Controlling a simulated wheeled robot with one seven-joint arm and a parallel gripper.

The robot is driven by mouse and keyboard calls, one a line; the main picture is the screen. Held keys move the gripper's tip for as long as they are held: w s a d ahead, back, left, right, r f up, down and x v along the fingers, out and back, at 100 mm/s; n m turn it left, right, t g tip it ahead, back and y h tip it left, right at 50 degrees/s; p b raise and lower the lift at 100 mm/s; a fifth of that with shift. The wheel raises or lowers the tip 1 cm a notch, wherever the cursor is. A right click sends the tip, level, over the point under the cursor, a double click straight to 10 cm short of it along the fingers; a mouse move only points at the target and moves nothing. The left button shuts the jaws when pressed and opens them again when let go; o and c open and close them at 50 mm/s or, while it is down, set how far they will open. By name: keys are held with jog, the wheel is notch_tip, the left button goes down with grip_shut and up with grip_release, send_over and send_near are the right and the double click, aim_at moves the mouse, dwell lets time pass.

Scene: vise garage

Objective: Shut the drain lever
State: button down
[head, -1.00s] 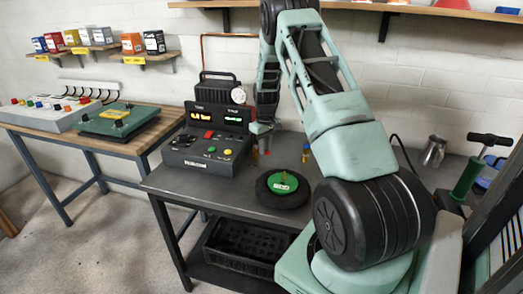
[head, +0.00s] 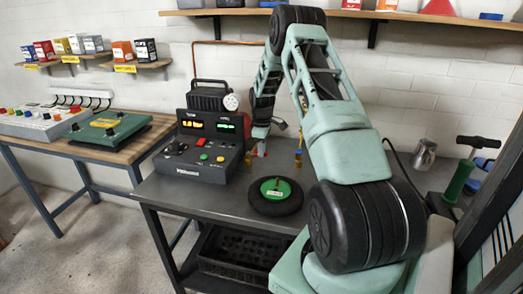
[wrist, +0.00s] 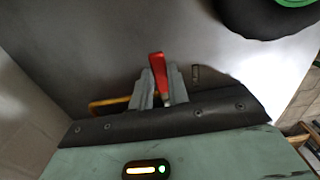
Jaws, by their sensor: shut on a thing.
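The red drain lever (wrist: 157,68) stands between the two grey fingers of my gripper (wrist: 161,84) in the wrist view, and the fingers are shut on it. A yellow bent bar (wrist: 105,105) shows just left of the fingers. In the head view my gripper (head: 258,145) is low over the dark bench, just right of the control console. A small red bit shows at its fingers there, with brass-coloured parts near it. The lever's base and most of its body are hidden by my gripper and arm.
The control console (head: 203,150) stands close on the left of my gripper. A black disc with a green top (head: 275,193) lies in front of it on the bench (head: 225,207). A metal jug (head: 423,153) and a green hand pump (head: 460,178) are at right.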

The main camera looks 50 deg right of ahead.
jog(key=shift+w+r, duration=0.1)
jog(key=c, duration=1.3)
grip_release()
jog(key=shift+c, duration=0.2)
notch_tip(320, 180, up, 17)
jog(key=b, duration=0.1)
jog(key=shift+r+b, duration=0.15)
jog(key=shift+b, duration=0.25)
